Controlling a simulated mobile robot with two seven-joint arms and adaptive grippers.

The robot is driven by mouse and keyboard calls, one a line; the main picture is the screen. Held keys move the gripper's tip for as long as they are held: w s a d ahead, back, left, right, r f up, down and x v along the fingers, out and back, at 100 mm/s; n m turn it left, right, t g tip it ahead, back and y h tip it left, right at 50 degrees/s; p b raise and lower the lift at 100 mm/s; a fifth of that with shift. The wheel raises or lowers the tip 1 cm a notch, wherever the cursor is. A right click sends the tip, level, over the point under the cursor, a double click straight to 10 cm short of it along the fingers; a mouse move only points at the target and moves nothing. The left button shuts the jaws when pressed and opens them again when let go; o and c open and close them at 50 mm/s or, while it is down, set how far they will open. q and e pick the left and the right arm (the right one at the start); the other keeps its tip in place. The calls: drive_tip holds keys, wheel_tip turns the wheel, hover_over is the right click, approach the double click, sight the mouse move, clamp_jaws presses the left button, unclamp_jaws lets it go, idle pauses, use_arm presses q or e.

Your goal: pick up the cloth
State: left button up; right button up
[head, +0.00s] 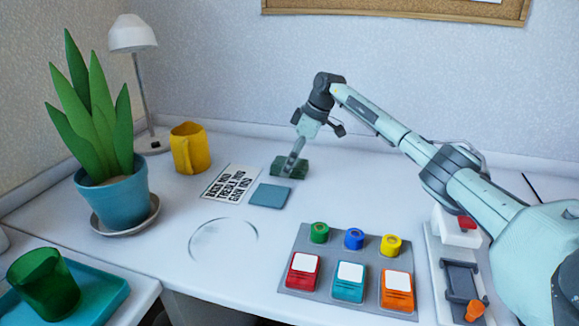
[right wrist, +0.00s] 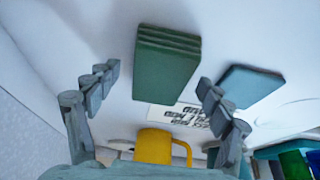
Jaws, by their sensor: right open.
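The cloth (head: 281,163) is a dark green folded block with layered edges, lying on the white desk towards the back middle. In the right wrist view the cloth (right wrist: 165,65) shows between and beyond my open fingers. My right gripper (head: 290,169) points down at the cloth and partly covers it in the head view. In the right wrist view the gripper (right wrist: 158,82) has its fingers spread, with nothing held. I cannot tell whether the fingertips touch the cloth. My left gripper is not in view.
A blue-grey square pad (head: 270,195) and a printed card (head: 231,184) lie close to the cloth. A yellow mug (head: 190,149), potted plant (head: 112,195) and lamp (head: 133,36) stand left. A grey tray (head: 305,243) with colored pieces lies in front. A clear round dish (head: 223,240) sits front left.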

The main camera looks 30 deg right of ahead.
drive_tip(key=shift+f, duration=0.15)
idle(0.3)
drive_tip(key=c, duration=1.2)
